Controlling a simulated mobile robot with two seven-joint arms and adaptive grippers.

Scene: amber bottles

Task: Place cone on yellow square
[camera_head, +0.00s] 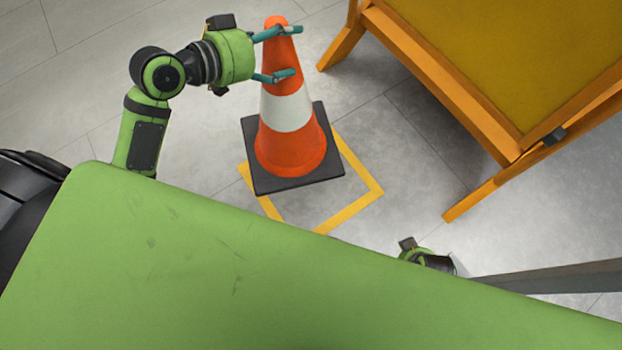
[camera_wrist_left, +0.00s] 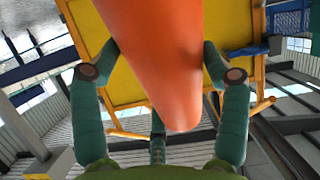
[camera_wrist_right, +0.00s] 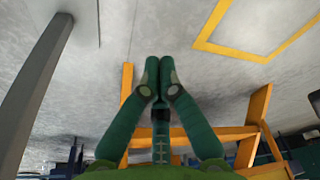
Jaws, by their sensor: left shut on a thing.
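The orange cone (camera_head: 292,150) has a white band and a black square base (camera_head: 330,165). My left gripper (camera_head: 288,52) is shut on the cone's upper part; the left wrist view shows its fingers (camera_wrist_left: 165,62) on both sides of the orange cone. The yellow square (camera_head: 365,198) is an outline on the floor. The cone's base overlaps its upper-left part, and the square extends past the base at right and below. I cannot tell whether the base touches the floor. My right gripper (camera_wrist_right: 158,80) is shut and empty; the square's outline (camera_wrist_right: 205,35) shows beyond it.
An orange-framed stand with a yellow panel (camera_head: 510,50) is at the upper right, its legs near the cone. A grey beam (camera_head: 560,277) crosses the lower right. My green body hides the square's near corner. Grey floor (camera_head: 400,150) is clear right of the square.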

